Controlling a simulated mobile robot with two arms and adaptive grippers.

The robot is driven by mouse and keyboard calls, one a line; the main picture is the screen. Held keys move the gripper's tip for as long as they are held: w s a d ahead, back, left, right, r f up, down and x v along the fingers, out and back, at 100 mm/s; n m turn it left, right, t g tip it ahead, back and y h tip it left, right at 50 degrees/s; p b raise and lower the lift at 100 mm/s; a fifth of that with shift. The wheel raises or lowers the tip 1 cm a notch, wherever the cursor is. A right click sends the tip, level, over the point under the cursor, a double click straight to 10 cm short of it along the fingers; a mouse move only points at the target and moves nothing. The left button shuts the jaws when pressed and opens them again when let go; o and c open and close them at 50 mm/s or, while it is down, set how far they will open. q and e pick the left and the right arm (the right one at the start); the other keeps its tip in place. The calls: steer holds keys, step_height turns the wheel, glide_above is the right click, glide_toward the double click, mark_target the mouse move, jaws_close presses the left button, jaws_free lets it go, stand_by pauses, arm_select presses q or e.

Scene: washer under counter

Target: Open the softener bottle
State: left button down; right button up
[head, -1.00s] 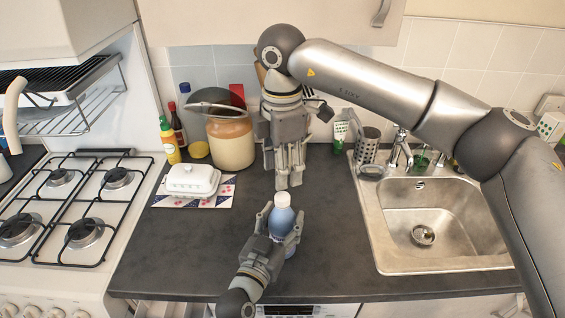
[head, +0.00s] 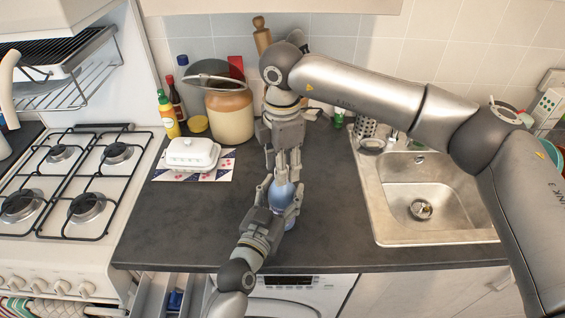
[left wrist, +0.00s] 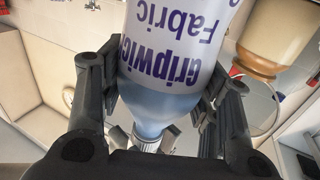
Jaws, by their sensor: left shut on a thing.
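The softener bottle (head: 281,192) is blue and stands upright near the counter's front edge. My left gripper (head: 282,197) is shut around its body from the front. In the left wrist view the bottle (left wrist: 165,60) appears upside down, with its label reading "Gripwick Fabric" and its pale cap (left wrist: 146,143) at the bottom of the picture. My right gripper (head: 284,171) points straight down over the bottle top, its fingertips at the cap. The fingers hide the cap in the head view, and I cannot tell whether they are closed on it.
A white butter dish (head: 191,155) and a large crock (head: 231,124) stand to the left, with sauce bottles behind. The hob (head: 75,185) is far left, the sink (head: 425,200) right. A drawer (head: 172,296) is open below. Counter beside the bottle is clear.

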arm_select(q)
steer(key=shift+f, duration=0.1)
arm_select(e)
jaws_close()
steer(key=n, duration=3)
steer(key=shift+n, duration=0.4)
steer(key=n, duration=0.8)
steer(key=shift+r+n, duration=0.1)
steer(key=shift+n, duration=0.3)
steer(key=n, duration=0.3)
steer(key=shift+n, duration=0.4)
steer(key=shift+r, duration=0.15)
steer(key=shift+r, duration=0.95)
